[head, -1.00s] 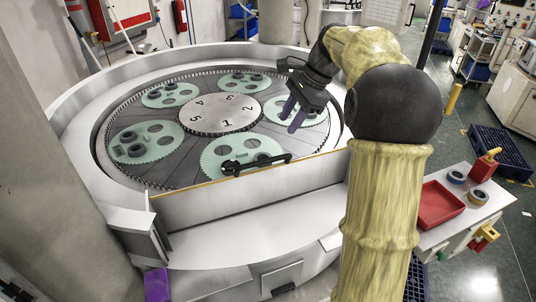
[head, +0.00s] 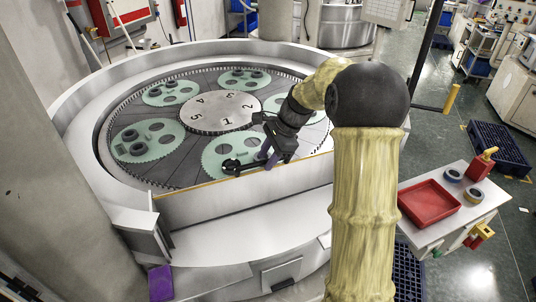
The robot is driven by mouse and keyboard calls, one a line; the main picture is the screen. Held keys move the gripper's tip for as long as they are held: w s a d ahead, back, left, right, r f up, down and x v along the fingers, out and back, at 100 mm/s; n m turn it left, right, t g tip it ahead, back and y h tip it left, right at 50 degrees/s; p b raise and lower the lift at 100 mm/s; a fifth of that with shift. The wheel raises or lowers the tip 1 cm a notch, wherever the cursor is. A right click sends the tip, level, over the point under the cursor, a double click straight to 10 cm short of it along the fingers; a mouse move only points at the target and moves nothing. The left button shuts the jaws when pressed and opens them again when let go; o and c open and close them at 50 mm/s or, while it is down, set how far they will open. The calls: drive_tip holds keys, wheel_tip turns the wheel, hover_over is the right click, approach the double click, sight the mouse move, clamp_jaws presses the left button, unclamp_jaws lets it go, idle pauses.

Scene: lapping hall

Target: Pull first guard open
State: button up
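The guard (head: 235,192) is a pale upright panel with a yellow top edge, standing across the front of the round lapping machine. A black handle (head: 232,168) sits at its top edge; its left end shows, and my gripper hides the right part. My gripper (head: 268,160) is at the handle, pointing down, with its purple fingers partly hidden behind its own dark body. I cannot tell whether the fingers are around the handle, touching it or just beside it, nor how far apart they are. The guard stands closed along the machine's front rim.
Behind the guard lies the round plate with green toothed carriers (head: 140,143) and a numbered hub (head: 220,112). A purple block (head: 160,283) is at the machine's lower left. A side table with a red tray (head: 429,205) stands at right. A concrete pillar (head: 40,150) rises at left.

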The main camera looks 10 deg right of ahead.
clamp_jaws()
drive_tip(key=shift+s+b, duration=0.1)
drive_tip(key=shift+b, duration=0.25)
